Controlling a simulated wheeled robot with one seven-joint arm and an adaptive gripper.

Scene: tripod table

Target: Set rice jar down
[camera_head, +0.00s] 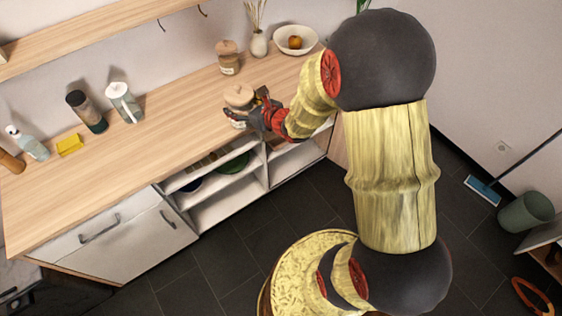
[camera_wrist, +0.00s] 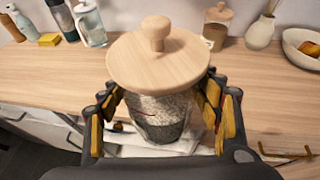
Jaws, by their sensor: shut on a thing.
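The rice jar (camera_wrist: 158,115) is a clear jar with pale grains inside and a round wooden lid with a knob (camera_wrist: 157,50). It is upright between the fingers of my gripper (camera_wrist: 160,97), which is shut on it from both sides. In the head view, the jar's lid (camera_head: 239,95) shows near the front edge of the wooden counter (camera_head: 165,112), with my gripper (camera_head: 250,112) partly covering the body. The jar's base is hidden, so I cannot tell whether it touches the counter.
A second wooden-lidded jar (camera_head: 228,60), a vase (camera_head: 259,44) and a white bowl (camera_head: 292,46) stand behind. Counter between these and the held jar is clear. Open shelves (camera_head: 228,205) lie below.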

